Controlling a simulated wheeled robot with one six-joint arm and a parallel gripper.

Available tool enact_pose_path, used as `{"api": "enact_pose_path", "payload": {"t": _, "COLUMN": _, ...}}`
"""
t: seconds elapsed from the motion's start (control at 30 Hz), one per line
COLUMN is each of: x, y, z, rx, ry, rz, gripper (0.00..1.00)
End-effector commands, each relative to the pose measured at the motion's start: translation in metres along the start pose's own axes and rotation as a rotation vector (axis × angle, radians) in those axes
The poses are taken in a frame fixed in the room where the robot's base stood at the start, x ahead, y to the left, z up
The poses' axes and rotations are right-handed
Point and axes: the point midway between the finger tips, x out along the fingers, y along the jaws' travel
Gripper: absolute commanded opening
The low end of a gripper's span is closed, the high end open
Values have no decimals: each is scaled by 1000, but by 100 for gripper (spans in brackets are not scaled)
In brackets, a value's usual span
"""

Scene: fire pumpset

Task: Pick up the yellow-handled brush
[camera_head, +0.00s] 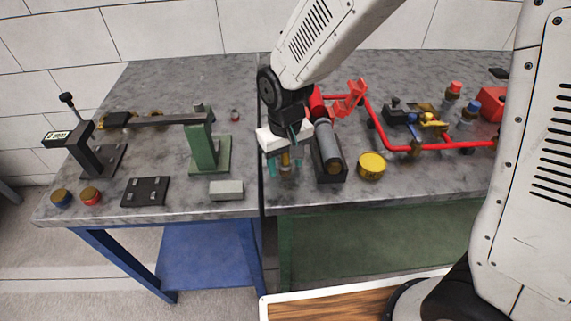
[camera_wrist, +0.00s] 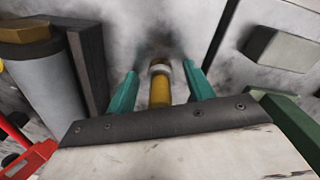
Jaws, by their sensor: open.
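The yellow-handled brush (camera_wrist: 160,90) shows between my gripper's two teal fingers in the wrist view, with a pale band near its far end. In the head view only a small yellow part of the brush (camera_head: 285,160) shows, the rest being hidden by my gripper. My gripper (camera_head: 285,168) is over the front left of the right-hand table, pointing down. In the wrist view my gripper (camera_wrist: 159,72) is open, one finger on each side of the brush. A gap seems to show between the handle and each finger; contact is not clear.
A grey cylinder (camera_head: 328,145) in a dark cradle stands close right of my gripper; red piping (camera_head: 440,148) lies beyond it. A yellow-topped round part (camera_head: 372,165) is further right. Left, across the table seam, are a green stand (camera_head: 205,150) and a grey block (camera_head: 226,189).

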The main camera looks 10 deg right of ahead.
Motion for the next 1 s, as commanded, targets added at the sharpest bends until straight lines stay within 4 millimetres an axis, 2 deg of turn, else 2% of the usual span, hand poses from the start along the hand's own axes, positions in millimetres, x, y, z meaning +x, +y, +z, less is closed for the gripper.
{"api": "enact_pose_path", "payload": {"t": 0.17, "x": 0, "y": 0, "z": 0, "rx": 0, "ry": 1, "rz": 0, "gripper": 52}}
{"api": "enact_pose_path", "payload": {"t": 0.2, "x": 0, "y": 0, "z": 0, "rx": -1, "ry": 0, "rz": 0, "gripper": 47}}
{"api": "enact_pose_path", "payload": {"t": 0.37, "x": 0, "y": 0, "z": 0, "rx": -1, "ry": 0, "rz": 0, "gripper": 4}}
{"api": "enact_pose_path", "payload": {"t": 0.73, "x": -2, "y": 0, "z": 0, "rx": 0, "ry": 1, "rz": 0, "gripper": 4}}
{"api": "enact_pose_path", "payload": {"t": 1.0, "x": -18, "y": 1, "z": 0, "rx": 2, "ry": 2, "rz": 0, "gripper": 4}}
